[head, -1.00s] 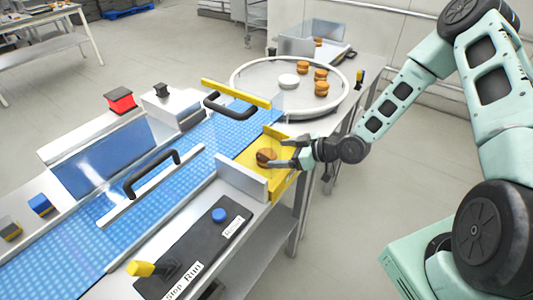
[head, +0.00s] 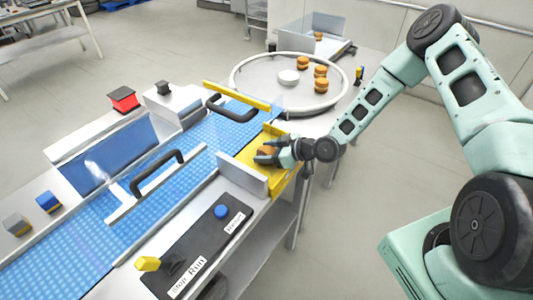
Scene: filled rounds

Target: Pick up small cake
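A small brown round cake (head: 265,150) sits on the yellow tray (head: 249,161) at the end of the blue conveyor belt. My gripper (head: 267,152) reaches in from the right, low over the tray, with its fingers around the cake. The fingers partly hide the cake, and I cannot tell whether they press on it. More small cakes (head: 320,86) of the same colour stand on the round white turntable (head: 252,98) behind.
A grey upright plate (head: 242,174) borders the tray in front. A control panel (head: 200,246) with a blue button is nearer.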

